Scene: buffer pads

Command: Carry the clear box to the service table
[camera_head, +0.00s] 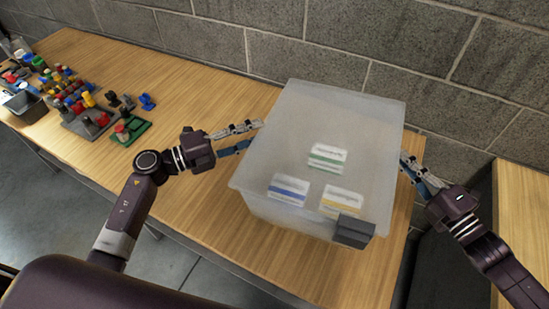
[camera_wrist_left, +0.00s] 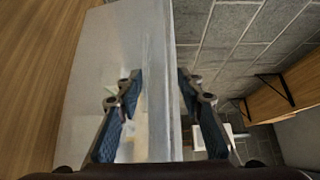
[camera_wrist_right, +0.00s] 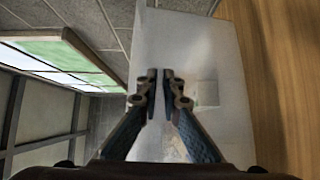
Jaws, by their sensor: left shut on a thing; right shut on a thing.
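The clear box (camera_head: 345,115), frosted and open at the top, is at the right end of the wooden table. I cannot tell whether its base touches the tabletop. Inside show packs with green, blue and yellow labels (camera_head: 327,157). My left gripper (camera_head: 256,134) is shut on the box's left wall; in the left wrist view its fingers straddle the wall (camera_wrist_left: 158,70). My right gripper (camera_head: 405,168) is shut on the right wall; the right wrist view shows its fingers close together on the box (camera_wrist_right: 190,50). Which surface is the service table is not clear.
The wooden table (camera_head: 200,90) runs along a grey block wall (camera_head: 350,40). Colourful parts on stands (camera_head: 75,100) and a dark bin (camera_head: 25,105) are at its left end. Another wooden surface (camera_head: 522,215) is at the right, beyond a gap. Clear tabletop lies left of the box.

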